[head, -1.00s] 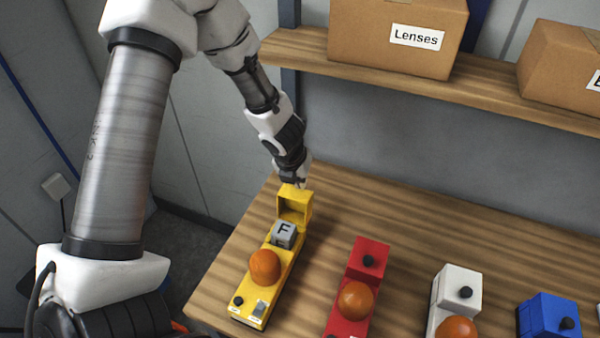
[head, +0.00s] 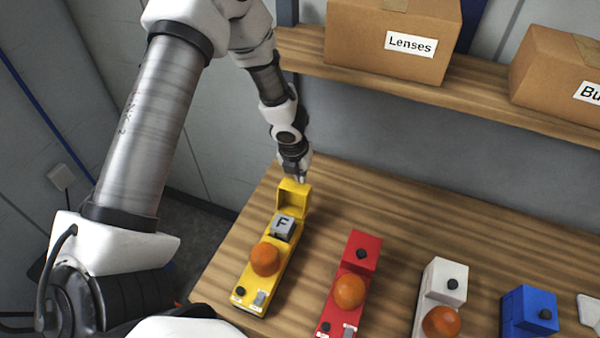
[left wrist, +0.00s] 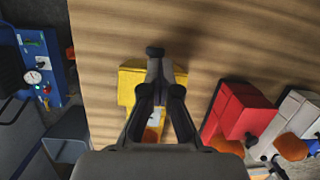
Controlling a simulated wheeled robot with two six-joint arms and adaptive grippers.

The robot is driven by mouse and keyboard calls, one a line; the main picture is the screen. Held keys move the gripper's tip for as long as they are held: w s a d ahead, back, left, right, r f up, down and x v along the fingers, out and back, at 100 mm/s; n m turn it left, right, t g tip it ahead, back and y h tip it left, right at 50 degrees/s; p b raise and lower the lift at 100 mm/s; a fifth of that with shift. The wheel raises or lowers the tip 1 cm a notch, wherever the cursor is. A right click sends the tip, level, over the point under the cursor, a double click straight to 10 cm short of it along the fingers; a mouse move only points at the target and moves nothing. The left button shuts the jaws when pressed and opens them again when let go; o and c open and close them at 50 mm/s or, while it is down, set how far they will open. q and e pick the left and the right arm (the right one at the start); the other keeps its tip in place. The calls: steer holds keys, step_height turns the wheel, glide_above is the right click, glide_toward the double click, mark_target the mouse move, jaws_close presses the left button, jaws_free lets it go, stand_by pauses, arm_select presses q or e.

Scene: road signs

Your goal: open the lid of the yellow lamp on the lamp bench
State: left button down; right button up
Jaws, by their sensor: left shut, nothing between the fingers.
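The yellow lamp (head: 250,283) stands at the left end of the wooden bench, with an orange dome (head: 265,258) on its front part. Its lid (head: 293,194) stands raised at the far end, so the compartment is open and a grey block marked F (head: 283,226) shows inside. My left gripper (head: 302,180) is shut and empty at the raised lid's top edge; I cannot tell whether it touches. In the left wrist view the shut fingers (left wrist: 155,55) hide part of the yellow lamp (left wrist: 129,86). My right gripper is not in view.
A red lamp (head: 337,292), a white lamp (head: 439,281) and a blue lamp (head: 527,311) stand to the right on the bench (head: 400,215). A shelf (head: 470,103) with cardboard boxes, one labelled Lenses (head: 385,65), is above. Bare bench lies behind the lamps.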

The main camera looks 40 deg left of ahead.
arm_select(q)
steer(key=shift+s+f, duration=0.2)
steer(key=v, duration=1.2)
steer(key=shift+w+r, duration=0.2)
steer(key=shift+f, duration=0.1)
